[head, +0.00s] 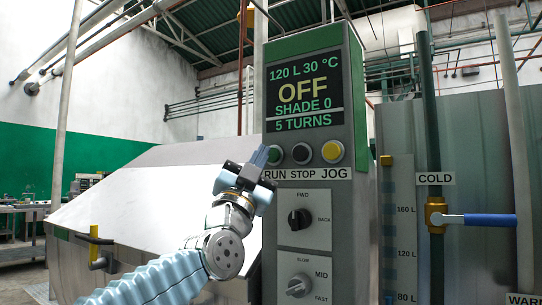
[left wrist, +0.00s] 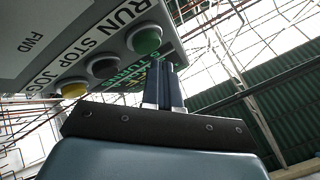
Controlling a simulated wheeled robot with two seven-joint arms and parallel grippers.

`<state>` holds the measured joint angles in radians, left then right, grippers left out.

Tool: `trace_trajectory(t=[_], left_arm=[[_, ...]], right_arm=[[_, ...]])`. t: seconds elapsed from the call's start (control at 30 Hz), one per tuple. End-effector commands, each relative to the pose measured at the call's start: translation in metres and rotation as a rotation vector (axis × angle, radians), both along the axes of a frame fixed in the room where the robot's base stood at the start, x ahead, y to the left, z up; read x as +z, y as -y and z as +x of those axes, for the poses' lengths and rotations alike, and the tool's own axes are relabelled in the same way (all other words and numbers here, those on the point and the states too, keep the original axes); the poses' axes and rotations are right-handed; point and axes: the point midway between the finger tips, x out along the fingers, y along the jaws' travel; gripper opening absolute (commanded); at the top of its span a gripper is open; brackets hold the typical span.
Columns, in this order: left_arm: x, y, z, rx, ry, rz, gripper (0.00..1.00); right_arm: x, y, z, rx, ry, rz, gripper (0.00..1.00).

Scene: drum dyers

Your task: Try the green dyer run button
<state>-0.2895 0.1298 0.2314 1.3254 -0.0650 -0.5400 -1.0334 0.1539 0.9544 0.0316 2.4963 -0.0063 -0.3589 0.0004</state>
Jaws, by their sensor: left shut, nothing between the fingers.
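The green run button (head: 275,155) sits at the left of the button row on the grey control panel (head: 349,120), above the label RUN. It also shows in the left wrist view (left wrist: 147,39). My left gripper (head: 262,155) is shut and empty, its fingertips just in front of the green button and covering its left part in the head view. In the left wrist view the shut fingers (left wrist: 162,76) point up close to the green button; I cannot tell whether they touch it. The display (head: 302,92) reads 120 L 30 °C, OFF, SHADE 0, 5 TURNS. My right gripper is not in view.
Beside the green button are a black stop button (head: 301,153) and a yellow jog button (head: 333,151). Below are two selector knobs, the upper (head: 299,219) and lower (head: 298,286). A blue valve lever (head: 489,219) is on the right. A yellow-handled latch (head: 95,238) is at left.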

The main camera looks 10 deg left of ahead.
Motion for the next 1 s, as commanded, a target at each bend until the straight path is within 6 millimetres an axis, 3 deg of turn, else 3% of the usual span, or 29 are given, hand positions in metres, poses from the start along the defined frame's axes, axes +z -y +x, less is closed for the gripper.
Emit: trace_trajectory(t=[1.0], left_arm=[[0.0002,0.003,0.0079,0.0,0.0,0.0,0.0]], right_arm=[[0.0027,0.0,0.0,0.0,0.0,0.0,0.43]])
